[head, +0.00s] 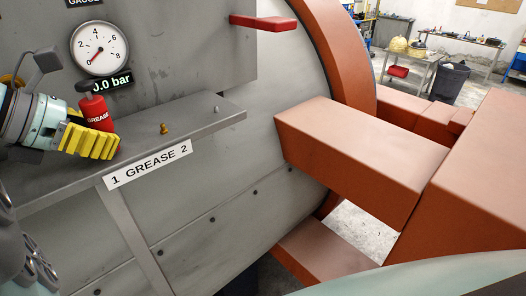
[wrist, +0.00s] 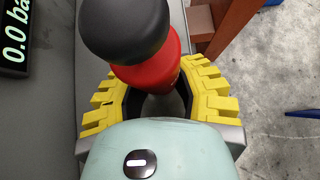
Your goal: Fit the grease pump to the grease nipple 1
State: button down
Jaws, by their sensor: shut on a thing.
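The grease pump (head: 97,110) is red with a white GREASE label and a dark knob on top. It stands nearly upright, tilted slightly, above the left part of the grey ledge. My gripper (head: 105,146) has its yellow fingers closed around the pump's lower part. In the wrist view the pump's red body (wrist: 150,72) and black knob (wrist: 125,28) rise between the fingers (wrist: 165,98). Nipple 1 is not clearly visible. The fingers hide the pump's lower end, so I cannot tell whether it touches anything.
The ledge (head: 205,125) carries a "1 GREASE 2" label (head: 150,163) and a small grey fitting (head: 216,109). The gauge (head: 99,48) and 0.0 bar display (head: 112,80) are behind the pump. A red lever (head: 265,22) projects above. Orange-brown beams (head: 350,150) stand to the right.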

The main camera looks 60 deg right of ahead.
dwell(0.3)
jog(key=c, duration=0.6)
grip_release()
jog(key=v, duration=0.7)
jog(key=shift+a+r, duration=0.15)
jog(key=shift+a, duration=0.05)
